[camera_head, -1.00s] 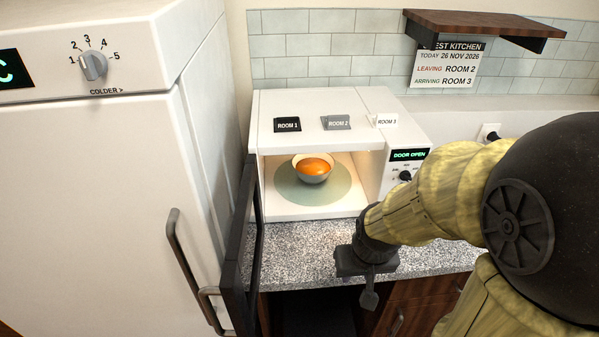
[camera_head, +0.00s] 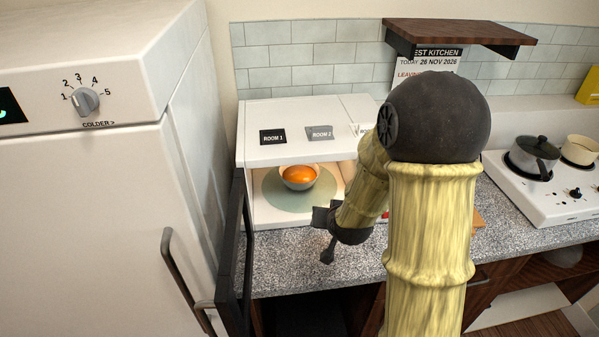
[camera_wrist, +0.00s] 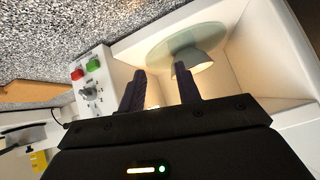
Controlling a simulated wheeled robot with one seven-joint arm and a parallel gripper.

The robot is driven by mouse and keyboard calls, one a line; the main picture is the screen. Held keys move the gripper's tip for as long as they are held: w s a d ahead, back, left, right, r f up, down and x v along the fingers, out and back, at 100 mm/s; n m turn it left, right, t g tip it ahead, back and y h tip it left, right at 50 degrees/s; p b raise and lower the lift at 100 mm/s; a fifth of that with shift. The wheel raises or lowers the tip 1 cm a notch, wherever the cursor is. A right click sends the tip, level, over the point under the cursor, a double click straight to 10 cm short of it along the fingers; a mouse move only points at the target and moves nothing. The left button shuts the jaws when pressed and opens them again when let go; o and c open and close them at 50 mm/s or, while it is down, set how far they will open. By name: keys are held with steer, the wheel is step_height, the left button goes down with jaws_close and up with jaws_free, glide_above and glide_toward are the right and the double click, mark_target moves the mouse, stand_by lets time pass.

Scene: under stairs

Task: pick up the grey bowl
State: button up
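The grey bowl (camera_head: 299,183) stands upright on the round glass plate (camera_head: 287,203) inside the open microwave (camera_head: 252,149). A round orange thing (camera_head: 299,174) sits in it. In the wrist view the bowl (camera_wrist: 194,64) shows just beyond my right-hand fingertip, with the plate behind it. My gripper (camera_head: 325,230) is in front of the microwave opening, to the right of the bowl and nearer the camera. In the wrist view my gripper (camera_wrist: 160,80) has its two fingers apart with nothing between them. I cannot tell whether a finger touches the bowl.
The open microwave door (camera_head: 238,255) sticks out on the left, beside the white fridge (camera_head: 90,220). The microwave's control panel (camera_wrist: 91,87) borders the opening. Granite counter (camera_head: 290,258) lies in front. A hob with pots (camera_head: 534,157) stands on the right. A shelf (camera_head: 460,32) hangs above.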

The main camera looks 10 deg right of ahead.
steer(key=w+d+r+m+t+p, duration=0.1)
steer(key=w+r+m+t+p, duration=0.1)
steer(key=w+t, duration=0.2)
steer(key=w, duration=0.2)
steer(key=shift+w+d+r+h, duration=0.15)
steer(key=shift+w+d+h, duration=0.1)
steer(key=shift+w+h, duration=0.15)
steer(key=shift+w, duration=0.1)
